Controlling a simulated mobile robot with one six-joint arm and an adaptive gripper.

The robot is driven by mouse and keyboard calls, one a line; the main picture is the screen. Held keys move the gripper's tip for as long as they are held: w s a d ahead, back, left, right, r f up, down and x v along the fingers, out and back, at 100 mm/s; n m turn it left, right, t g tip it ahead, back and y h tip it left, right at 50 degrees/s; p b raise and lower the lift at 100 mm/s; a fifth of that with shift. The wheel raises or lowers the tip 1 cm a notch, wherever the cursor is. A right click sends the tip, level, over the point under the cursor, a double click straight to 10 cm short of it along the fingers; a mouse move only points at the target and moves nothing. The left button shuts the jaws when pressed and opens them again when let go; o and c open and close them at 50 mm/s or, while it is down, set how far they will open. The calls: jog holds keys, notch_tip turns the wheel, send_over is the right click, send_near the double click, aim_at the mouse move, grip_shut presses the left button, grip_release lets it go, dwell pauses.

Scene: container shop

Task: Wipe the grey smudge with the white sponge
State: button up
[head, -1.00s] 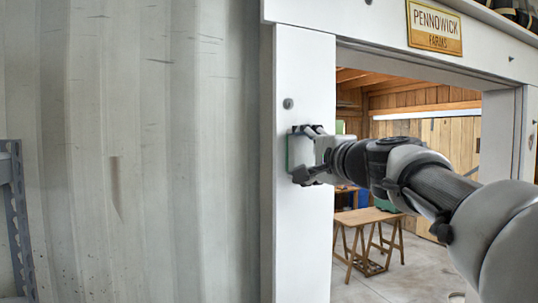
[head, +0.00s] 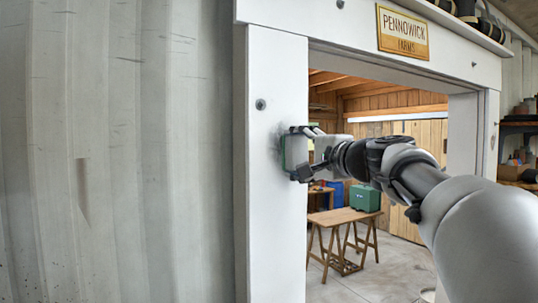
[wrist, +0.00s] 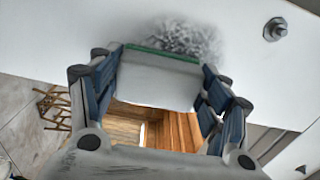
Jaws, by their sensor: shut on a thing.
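The white sponge (wrist: 158,82) has a green face turned to the white door post (head: 277,225). My gripper (wrist: 160,76) is shut on the sponge, one blue-padded finger on each side. In the head view, my gripper (head: 302,153) is at the post, below and right of a bolt, with the sponge's green edge (head: 283,153) against or very near the post. The grey smudge (wrist: 190,38) is a dark speckled patch on the white surface, just beyond the green edge in the wrist view. The sponge may hide part of it.
A bolt (wrist: 276,29) sticks out of the white surface near the smudge. The doorway right of the post opens on a room with a wooden trestle table (head: 345,216) and a green case (head: 365,198) on it. Corrugated grey wall (head: 120,150) fills the left.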

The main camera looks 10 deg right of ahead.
aim_at(265, 133)
jog(key=shift+w+d+r+p, duration=0.2)
jog(key=shift+d+r+p, duration=0.15)
jog(key=shift+d+r, duration=0.15)
jog(key=shift+w+d+r+p, duration=0.15)
jog(key=shift+d+r+p, duration=0.2)
jog(key=shift+r, duration=0.15)
jog(key=shift+s+a+b, duration=0.3)
jog(key=shift+s+a, duration=0.15)
jog(key=shift+a, duration=0.9)
jog(key=shift+s+a+b, duration=0.25)
jog(key=shift+s+a, duration=0.2)
jog(key=shift+a, duration=0.85)
jog(key=shift+s+a+b, duration=0.3)
jog(key=shift+s+a, duration=0.15)
jog(key=shift+a, duration=0.9)
jog(key=shift+r+p, duration=1.05)
jog(key=shift+r, duration=0.2)
jog(key=shift+w+d+f, duration=0.1)
jog(key=shift+w+d, duration=0.2)
jog(key=shift+d, duration=0.55)
jog(key=shift+w+d, duration=0.25)
jog(key=shift+d, duration=0.55)
jog(key=w+d, duration=0.2)
jog(key=d, duration=0.4)
jog(key=shift+d, duration=0.35)
